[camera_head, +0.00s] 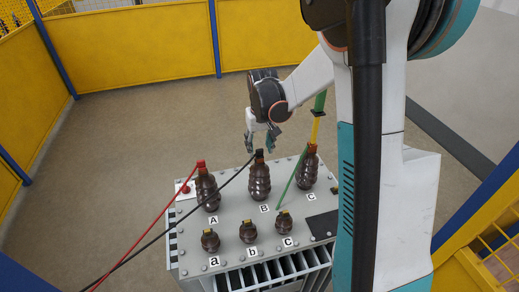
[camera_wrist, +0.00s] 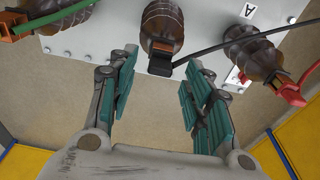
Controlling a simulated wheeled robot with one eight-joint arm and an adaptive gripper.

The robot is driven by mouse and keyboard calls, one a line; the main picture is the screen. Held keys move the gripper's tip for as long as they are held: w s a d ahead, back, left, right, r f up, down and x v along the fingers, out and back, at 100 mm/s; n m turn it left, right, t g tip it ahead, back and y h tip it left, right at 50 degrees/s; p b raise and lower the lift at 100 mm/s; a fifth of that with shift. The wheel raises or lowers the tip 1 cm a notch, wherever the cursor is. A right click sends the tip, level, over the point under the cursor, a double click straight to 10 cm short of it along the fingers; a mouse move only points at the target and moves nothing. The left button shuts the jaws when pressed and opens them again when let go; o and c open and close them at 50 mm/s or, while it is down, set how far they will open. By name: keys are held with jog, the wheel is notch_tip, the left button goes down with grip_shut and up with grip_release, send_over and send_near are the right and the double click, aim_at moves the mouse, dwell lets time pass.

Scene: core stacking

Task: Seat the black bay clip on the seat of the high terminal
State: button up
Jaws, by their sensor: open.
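The black bay clip (camera_head: 259,153) is at the top of the tall brown ribbed terminal B (camera_head: 260,182), with a black cable running down to the left. In the wrist view the clip (camera_wrist: 160,63) is at the end of the terminal (camera_wrist: 162,25); whether it is fully seated I cannot tell. My gripper (camera_head: 261,143) is open just above the clip. In the wrist view its teal fingers (camera_wrist: 160,78) stand apart on either side of the clip, with visible gaps and nothing between them gripped.
Terminal A (camera_head: 207,191) at left bears a red clip (camera_head: 200,164) and red cable. Terminal C (camera_head: 306,172) at right has an orange-red top and a green cable (camera_head: 292,177). Short terminals stand in front on the grey box (camera_head: 228,227). Yellow panels (camera_head: 130,45) surround the floor.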

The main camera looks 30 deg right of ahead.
notch_tip(320, 180, up, 10)
jog(key=s, duration=0.1)
jog(key=shift+a+f, duration=0.15)
jog(key=shift+f, duration=0.05)
jog(key=shift+s, duration=0.1)
jog(key=o, duration=1.1)
jog(key=shift+r, duration=0.1)
notch_tip(320, 180, up, 9)
jog(key=p, duration=0.6)
